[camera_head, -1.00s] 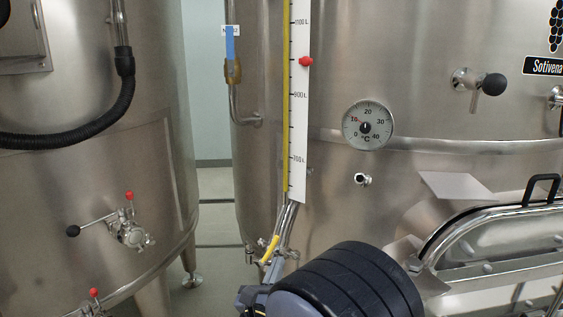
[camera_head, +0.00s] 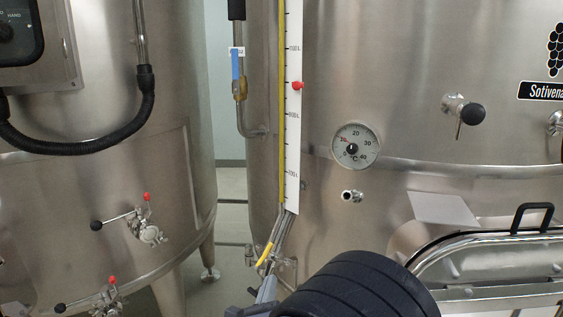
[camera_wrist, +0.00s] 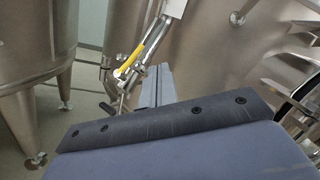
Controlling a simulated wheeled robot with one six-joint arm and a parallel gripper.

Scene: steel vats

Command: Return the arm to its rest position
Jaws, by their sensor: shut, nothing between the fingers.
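My gripper (camera_wrist: 157,76) shows in the wrist view as two grey-blue fingers beyond a dark plate, shut against each other with nothing between them. In the head view a small grey-blue part of my gripper (camera_head: 262,294) shows at the bottom, left of my dark ribbed arm joint, which hides much of the rest. It is in front of the lower end of the level gauge and its yellow-handled valve (camera_head: 265,254). I cannot judge the gap to the valve.
A steel vat (camera_head: 400,60) with a dial thermometer (camera_head: 356,145) and a hatch (camera_head: 490,250) fills the right. Another vat (camera_head: 90,220) with red-tipped valves (camera_head: 147,228) stands at left. A narrow strip of floor (camera_head: 232,215) is free between them.

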